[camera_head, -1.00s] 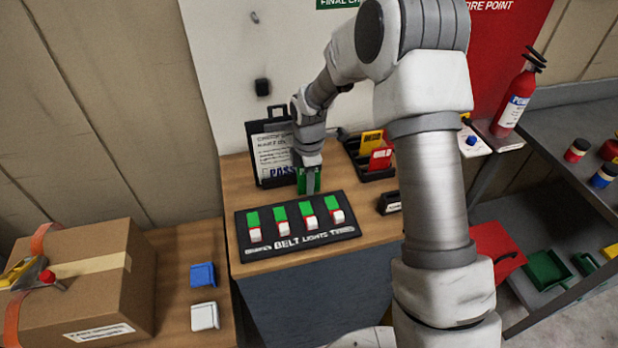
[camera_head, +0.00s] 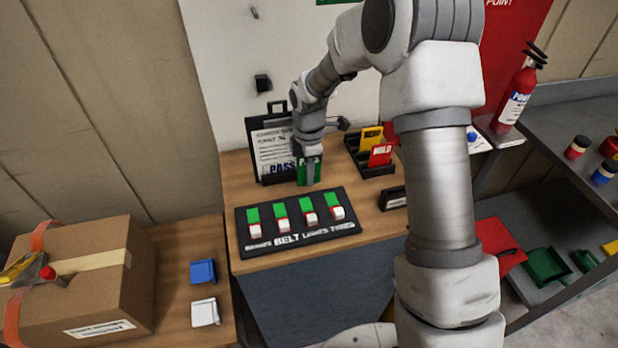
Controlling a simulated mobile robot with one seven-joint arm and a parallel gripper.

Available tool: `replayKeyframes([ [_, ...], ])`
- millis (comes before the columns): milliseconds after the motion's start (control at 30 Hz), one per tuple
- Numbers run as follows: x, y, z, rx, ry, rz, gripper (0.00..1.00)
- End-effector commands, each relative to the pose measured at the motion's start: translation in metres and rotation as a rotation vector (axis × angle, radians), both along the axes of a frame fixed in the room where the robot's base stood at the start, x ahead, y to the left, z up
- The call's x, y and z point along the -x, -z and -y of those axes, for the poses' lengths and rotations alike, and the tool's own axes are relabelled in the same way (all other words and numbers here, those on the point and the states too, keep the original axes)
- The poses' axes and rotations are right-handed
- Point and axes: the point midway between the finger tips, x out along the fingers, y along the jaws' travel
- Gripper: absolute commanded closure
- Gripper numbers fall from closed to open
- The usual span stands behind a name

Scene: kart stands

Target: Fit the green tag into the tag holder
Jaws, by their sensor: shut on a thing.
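My gripper (camera_head: 310,180) points down and is shut on the green tag (camera_head: 316,163). The tag is upright, partly hidden by the fingers. It is in front of the right part of a black clipboard (camera_head: 256,133) with a white sheet marked PASS, and behind the switch panel. I cannot tell whether the tag touches the clipboard or bench. A small black block (camera_head: 391,200) with a pale label lies to the right of the gripper; it may be the tag holder, but I cannot tell.
A black switch panel (camera_head: 296,237) with green and white rockers lies in front of my gripper. A black rack (camera_head: 378,171) with a yellow tag (camera_head: 371,138) and a red tag (camera_head: 380,154) stands to the right. A cardboard box (camera_head: 78,285) is at the left.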

Motion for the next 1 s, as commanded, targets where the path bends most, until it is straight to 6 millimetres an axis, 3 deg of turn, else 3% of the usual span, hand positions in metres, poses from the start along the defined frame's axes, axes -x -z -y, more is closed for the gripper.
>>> replayKeyframes([
  [100,-0.001,-0.022,0.0,-0.002,0.0,0.006,1.0],
  [600,0.053,-0.078,0.079,0.0,0.003,0.002,1.0],
  [1000,0.066,-0.091,0.097,-0.001,-0.001,0.0,1.0],
])
